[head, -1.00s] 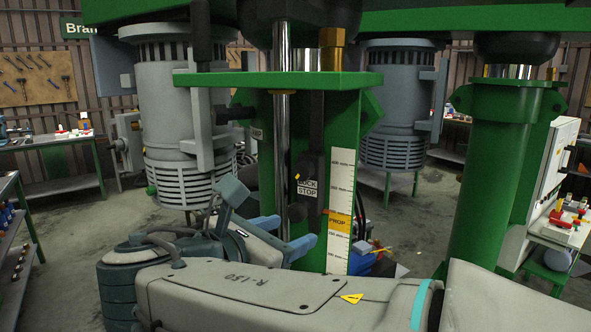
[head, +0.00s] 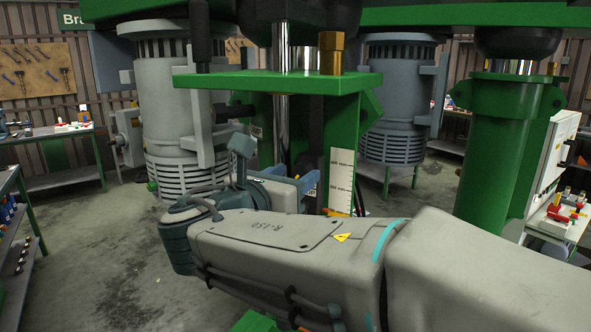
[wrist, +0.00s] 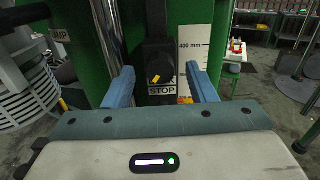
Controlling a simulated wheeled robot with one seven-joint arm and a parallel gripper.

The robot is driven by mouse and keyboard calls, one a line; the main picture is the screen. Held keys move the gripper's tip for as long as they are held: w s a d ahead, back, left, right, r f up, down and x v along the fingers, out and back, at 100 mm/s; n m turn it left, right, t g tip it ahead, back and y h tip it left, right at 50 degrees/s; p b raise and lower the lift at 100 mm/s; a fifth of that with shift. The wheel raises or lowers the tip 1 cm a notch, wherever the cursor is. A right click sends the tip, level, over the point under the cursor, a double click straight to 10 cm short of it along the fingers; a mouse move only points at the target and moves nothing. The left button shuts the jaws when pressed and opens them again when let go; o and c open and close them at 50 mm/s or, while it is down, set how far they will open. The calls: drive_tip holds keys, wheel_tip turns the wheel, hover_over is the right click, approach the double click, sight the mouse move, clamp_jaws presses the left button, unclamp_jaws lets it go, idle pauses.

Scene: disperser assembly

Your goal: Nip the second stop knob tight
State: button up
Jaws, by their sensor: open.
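In the wrist view a round black knob (wrist: 160,70) with a yellow mark sits on a dark block on the column, above a label reading STOP (wrist: 161,90). My gripper (wrist: 157,78) is open, with one blue finger on either side of the knob and a clear gap to each. I cannot tell whether the fingertips reach as far as the knob's depth. In the head view my gripper (head: 300,184) is partly seen in front of the column, and my arm hides the knob. Which of the stop knobs this is cannot be told.
A white scale (head: 341,180) runs down the column right of the stop block. A shiny rod (wrist: 109,35) stands left of it in the wrist view. A green plate (head: 277,83) with a brass nut (head: 331,52) lies above my gripper. A grey motor (head: 172,100) stands left.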

drive_tip(key=shift+w+d, duration=0.4)
drive_tip(key=shift+w, duration=0.2)
drive_tip(key=c, duration=1)
drive_tip(key=shift+o, duration=0.2)
